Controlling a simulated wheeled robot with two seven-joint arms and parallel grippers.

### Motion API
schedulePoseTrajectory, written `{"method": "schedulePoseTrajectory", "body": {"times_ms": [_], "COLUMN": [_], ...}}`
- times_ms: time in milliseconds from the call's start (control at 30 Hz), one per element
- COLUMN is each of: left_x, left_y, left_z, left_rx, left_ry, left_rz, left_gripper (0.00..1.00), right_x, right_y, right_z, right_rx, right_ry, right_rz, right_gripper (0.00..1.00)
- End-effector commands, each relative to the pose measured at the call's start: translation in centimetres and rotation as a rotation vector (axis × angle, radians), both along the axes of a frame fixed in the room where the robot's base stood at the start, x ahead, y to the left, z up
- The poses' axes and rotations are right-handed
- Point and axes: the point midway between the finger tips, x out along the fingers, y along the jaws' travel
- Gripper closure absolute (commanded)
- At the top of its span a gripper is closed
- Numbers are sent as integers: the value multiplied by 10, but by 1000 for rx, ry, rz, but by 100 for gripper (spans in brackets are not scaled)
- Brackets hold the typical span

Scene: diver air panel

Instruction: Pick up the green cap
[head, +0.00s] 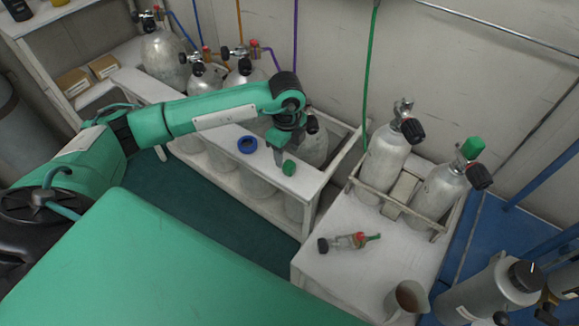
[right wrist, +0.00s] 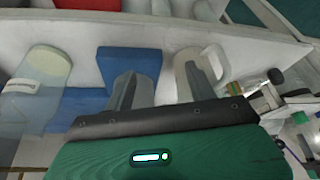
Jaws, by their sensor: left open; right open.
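A small green cap (head: 289,168) lies near the front corner of the white rack's top. My left gripper (head: 281,158) reaches down right beside it, fingers pointing downward; it is open, and I cannot tell whether a finger touches the cap. Another green cap (head: 472,148) sits on top of the valve of the rightmost silver cylinder. My right gripper (right wrist: 160,75) shows in the right wrist view, open and with nothing visibly held between its fingers. It is out of sight in the head view.
A blue ring (head: 247,145) lies on the rack top. The white table (head: 335,280) holds a valve fitting (head: 343,242), a jug (head: 407,298) and two cylinders in a wooden frame (head: 395,205). In the right wrist view, blue boxes (right wrist: 130,62) and a pale jug (right wrist: 205,62) are beyond the fingers.

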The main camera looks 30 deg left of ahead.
Motion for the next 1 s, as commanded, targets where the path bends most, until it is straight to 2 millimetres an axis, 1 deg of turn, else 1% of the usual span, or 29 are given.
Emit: {"method": "schedulePoseTrajectory", "body": {"times_ms": [167,300,433,533,767,800,867,900,967,1000], "left_x": [1,3,3,4,4,4,4,4,4,4], "left_y": [0,1,1,1,1,1,1,1,1,1], "left_z": [-13,-34,-51,-57,-58,-57,-57,-57,-57,-57], "left_rx": [1,0,0,0,0,0,0,0,0,-1], "left_ry": [1,2,1,0,-1,-1,-1,-1,-1,-1], "left_rz": [0,-1,-1,-1,-1,-1,-1,-1,-1,-1], "left_gripper": [45,45,45,45,45,53,65,73,85,92], "right_x": [1,6,10,11,11,11,11,11,11,11], "right_y": [2,7,11,13,13,13,13,13,13,13], "right_z": [-1,-4,-5,-5,-5,-5,-5,-5,-5,-5], "right_rx": [5,18,28,34,34,34,34,34,34,34], "right_ry": [-10,-43,-70,-80,-81,-81,-81,-81,-81,-81], "right_rz": [3,12,19,21,21,21,21,21,21,21], "right_gripper": [44,44,44,44,44,44,44,44,44,44]}}
